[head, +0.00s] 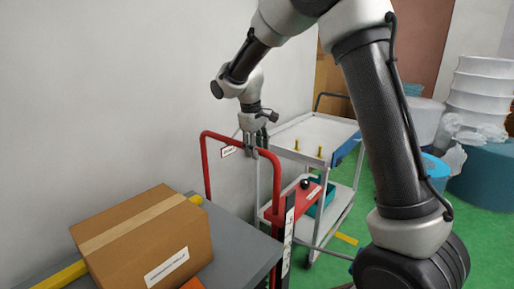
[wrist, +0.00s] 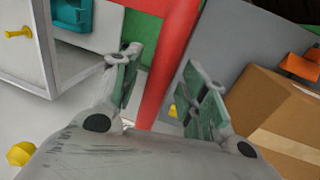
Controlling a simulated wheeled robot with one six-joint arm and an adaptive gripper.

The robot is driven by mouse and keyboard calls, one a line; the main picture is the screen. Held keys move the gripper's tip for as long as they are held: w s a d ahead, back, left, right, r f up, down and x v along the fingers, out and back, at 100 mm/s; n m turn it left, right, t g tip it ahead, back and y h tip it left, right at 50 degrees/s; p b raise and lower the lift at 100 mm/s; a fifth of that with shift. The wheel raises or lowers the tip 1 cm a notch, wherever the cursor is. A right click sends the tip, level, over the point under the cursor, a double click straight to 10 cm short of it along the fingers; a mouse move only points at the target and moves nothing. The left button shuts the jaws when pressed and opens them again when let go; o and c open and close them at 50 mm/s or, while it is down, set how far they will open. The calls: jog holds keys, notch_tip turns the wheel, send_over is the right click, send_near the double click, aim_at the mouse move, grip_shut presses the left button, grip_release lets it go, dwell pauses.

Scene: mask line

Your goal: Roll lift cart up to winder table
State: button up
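The lift cart has a red tubular handle (head: 207,160) and a dark grey platform (head: 235,238) at the lower left. A taped cardboard box (head: 150,240) lies on the platform; it also shows in the wrist view (wrist: 270,110). My gripper (head: 252,152) is at the handle's top bar, pointing down. In the wrist view, the red bar (wrist: 170,60) runs between my two fingers (wrist: 160,85), with gaps seeming to show on both sides. I see nothing clearly marked as the winder table.
A white two-shelf trolley (head: 312,133) with yellow pegs stands just behind the handle, with a teal bin (head: 320,198) on its lower shelf. A plain wall (head: 90,90) is close on the left. White stacked tubs (head: 482,90) and a teal drum (head: 490,180) stand right. Green floor (head: 385,165) shows between.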

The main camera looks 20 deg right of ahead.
grip_shut()
jog(key=s+a, duration=0.7)
jog(key=a, duration=0.3)
jog(key=shift+s, duration=0.15)
jog(key=shift+o, duration=0.6)
grip_release()
jog(key=shift+s+a, duration=0.1)
jog(key=shift+a, duration=0.05)
